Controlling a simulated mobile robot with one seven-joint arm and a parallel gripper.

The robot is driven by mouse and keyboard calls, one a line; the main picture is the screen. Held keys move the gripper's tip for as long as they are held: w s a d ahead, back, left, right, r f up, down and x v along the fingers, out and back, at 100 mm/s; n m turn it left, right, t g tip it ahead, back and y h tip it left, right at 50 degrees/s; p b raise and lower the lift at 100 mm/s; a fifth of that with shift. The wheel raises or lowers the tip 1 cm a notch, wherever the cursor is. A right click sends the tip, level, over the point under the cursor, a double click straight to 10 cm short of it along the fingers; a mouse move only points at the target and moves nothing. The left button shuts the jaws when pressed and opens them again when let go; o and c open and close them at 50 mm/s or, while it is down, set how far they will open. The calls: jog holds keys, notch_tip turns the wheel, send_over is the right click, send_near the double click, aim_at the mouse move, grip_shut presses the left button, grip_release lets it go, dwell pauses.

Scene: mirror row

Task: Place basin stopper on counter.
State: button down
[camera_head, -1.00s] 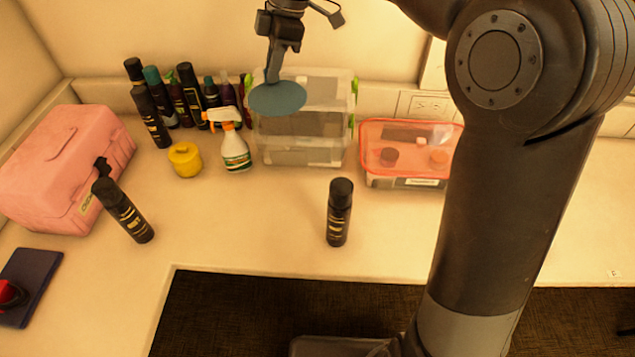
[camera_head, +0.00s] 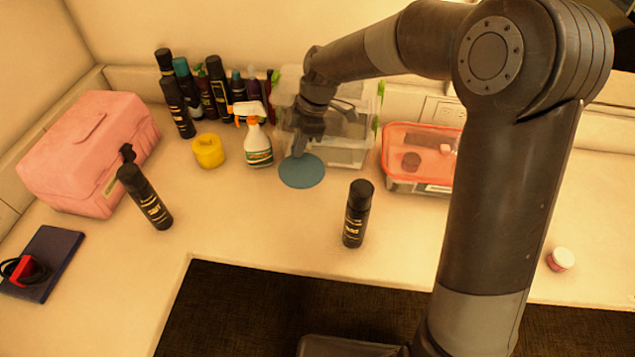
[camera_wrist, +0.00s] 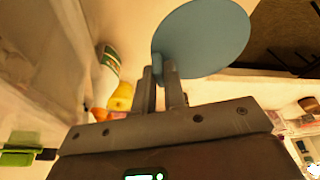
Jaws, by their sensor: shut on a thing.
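The basin stopper is a flat blue-grey disc (camera_head: 302,171). In the head view it is low at the counter, in front of the clear bin and right of the spray bottle. My gripper (camera_head: 300,152) is shut on its rear edge. In the wrist view the disc (camera_wrist: 203,38) extends out beyond my fingertips (camera_wrist: 160,68), which grip its edge. The counter (camera_head: 265,215) is pale and mostly bare around the disc. I cannot tell whether the disc touches the counter.
A spray bottle (camera_head: 256,144) and yellow jar (camera_head: 208,150) stand left of the disc. A clear bin (camera_head: 345,145) is behind it, a red-lidded box (camera_head: 418,160) to the right. A black bottle (camera_head: 357,214) stands front right. Open counter lies in front, up to its edge.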

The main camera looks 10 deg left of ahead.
notch_tip(320, 180, down, 15)
jog(key=shift+f, duration=0.2)
jog(key=shift+f, duration=0.1)
jog(key=c, duration=1.5)
grip_release()
jog(key=v, duration=1.2)
jog(key=shift+r, duration=0.2)
